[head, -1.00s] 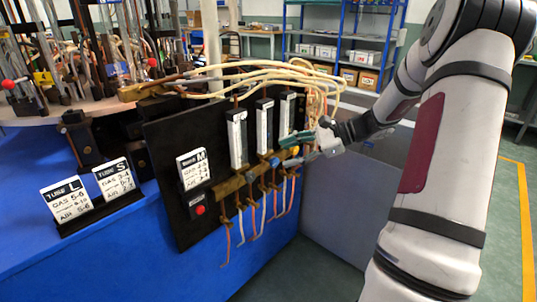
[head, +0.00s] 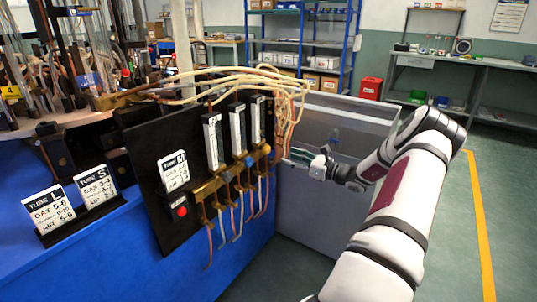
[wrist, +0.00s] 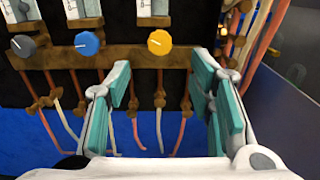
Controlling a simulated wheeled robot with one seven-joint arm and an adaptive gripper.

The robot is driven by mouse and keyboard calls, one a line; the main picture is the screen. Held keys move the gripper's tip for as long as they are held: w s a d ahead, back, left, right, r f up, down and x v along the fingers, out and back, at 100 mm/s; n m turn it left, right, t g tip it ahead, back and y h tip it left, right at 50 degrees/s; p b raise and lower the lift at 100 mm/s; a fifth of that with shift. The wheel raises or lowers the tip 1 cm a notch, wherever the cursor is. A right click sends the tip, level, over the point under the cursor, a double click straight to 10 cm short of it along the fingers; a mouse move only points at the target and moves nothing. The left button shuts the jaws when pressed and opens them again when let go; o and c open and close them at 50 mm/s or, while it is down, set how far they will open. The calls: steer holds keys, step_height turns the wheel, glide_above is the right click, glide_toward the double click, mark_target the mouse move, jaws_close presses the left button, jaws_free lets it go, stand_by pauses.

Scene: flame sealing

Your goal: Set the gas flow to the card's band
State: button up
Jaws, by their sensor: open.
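A black panel (head: 148,168) carries three upright flow meters: left (head: 213,142), middle (head: 237,132) and right (head: 257,120). Below them on a brass bar (head: 208,187) are a dark grey knob (wrist: 22,45), a blue knob (wrist: 87,43) and a yellow knob (wrist: 160,42). The tube M card (head: 174,172) is on the panel; its figures are too small to read surely. My gripper (head: 290,157) is open and empty, right of the panel. In the wrist view, the yellow knob shows beyond and between its teal fingertips (wrist: 162,72), apart from them. Float levels are not readable.
A tube L card (head: 50,212) reading gas 5-6 and a tube S card (head: 97,185) reading gas 3-4 stand on the blue bench. A red button (head: 181,211) sits below the M card. Pale hoses (head: 285,95) hang near my gripper. The floor at right is clear.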

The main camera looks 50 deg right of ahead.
mark_target(268, 151)
steer(key=w, duration=0.3)
steer(key=w+b, duration=0.1)
steer(key=w, duration=0.2)
steer(key=w+b, duration=0.1)
steer(key=w, duration=0.2)
steer(key=shift+w+a, duration=0.3)
steer(key=shift+a, duration=0.05)
steer(key=c, duration=1.2)
